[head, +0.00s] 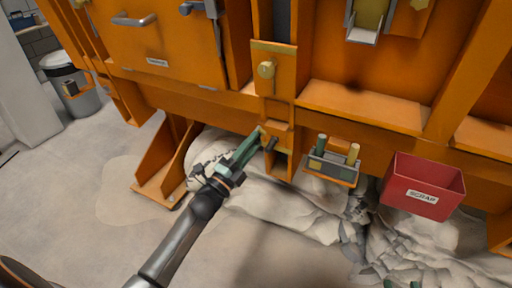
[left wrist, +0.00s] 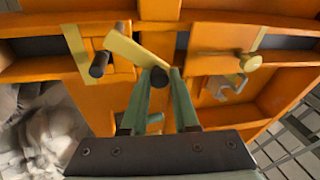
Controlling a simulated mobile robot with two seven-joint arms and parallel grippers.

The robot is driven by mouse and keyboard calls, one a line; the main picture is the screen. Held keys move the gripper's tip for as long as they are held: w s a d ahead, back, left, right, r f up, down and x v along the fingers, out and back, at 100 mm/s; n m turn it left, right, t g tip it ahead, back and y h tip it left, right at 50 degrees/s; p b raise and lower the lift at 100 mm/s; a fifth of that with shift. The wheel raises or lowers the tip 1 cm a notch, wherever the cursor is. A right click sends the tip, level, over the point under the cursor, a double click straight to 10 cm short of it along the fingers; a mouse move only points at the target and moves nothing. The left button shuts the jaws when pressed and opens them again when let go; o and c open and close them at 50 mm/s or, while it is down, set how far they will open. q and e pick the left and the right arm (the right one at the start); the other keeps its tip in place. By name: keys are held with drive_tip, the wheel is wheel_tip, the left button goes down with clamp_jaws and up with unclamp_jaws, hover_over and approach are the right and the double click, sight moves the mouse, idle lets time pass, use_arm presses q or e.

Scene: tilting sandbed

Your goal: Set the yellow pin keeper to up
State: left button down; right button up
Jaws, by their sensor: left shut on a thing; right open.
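The yellow pin keeper (left wrist: 137,50) is a short flat bar in the left wrist view, slanting from upper left down to my fingertips. A dark round knob (left wrist: 159,77) sits at its lower end. My left gripper (left wrist: 159,82) is shut on this knob. A dark pin (left wrist: 98,65) sticks out beside the bar's other end. In the head view my left gripper (head: 261,135) reaches the orange frame below a yellow round knob (head: 266,70), and largely hides the keeper. The green fingertips of my right gripper (head: 402,284) show at the bottom edge, apart and empty.
A small holder (head: 331,171) with green and yellow cylinders hangs right of my left gripper. A red SCRAP bin (head: 421,187) is further right. Pale sand (head: 290,213) lies beneath the orange machine. A bin (head: 75,90) stands far left on open floor.

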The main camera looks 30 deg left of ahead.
use_arm(q)
drive_tip(key=shift+a+r+n+t+y+p, duration=0.2)
drive_tip(key=shift+a+n+y, duration=0.5)
drive_tip(key=shift+n, duration=1.25)
drive_tip(key=shift+a+n+t+y+p, duration=0.25)
drive_tip(key=shift+a+n+y, duration=0.45)
drive_tip(key=shift+n, duration=1.2)
drive_tip(key=shift+a+r+n+t+y+p, duration=0.2)
drive_tip(key=shift+a+n+y, duration=0.5)
drive_tip(key=shift+n, duration=1.25)
use_arm(e)
drive_tip(key=s+f+m+g, duration=0.1)
drive_tip(key=s+f+g, duration=0.3)
drive_tip(key=f, duration=0.5)
drive_tip(key=shift+h, duration=0.4)
use_arm(q)
drive_tip(key=shift+f, duration=0.1)
drive_tip(key=c, duration=0.7)
unclamp_jaws()
use_arm(e)
drive_tip(key=shift+r, duration=0.2)
use_arm(q)
drive_tip(key=shift+s, duration=0.15)
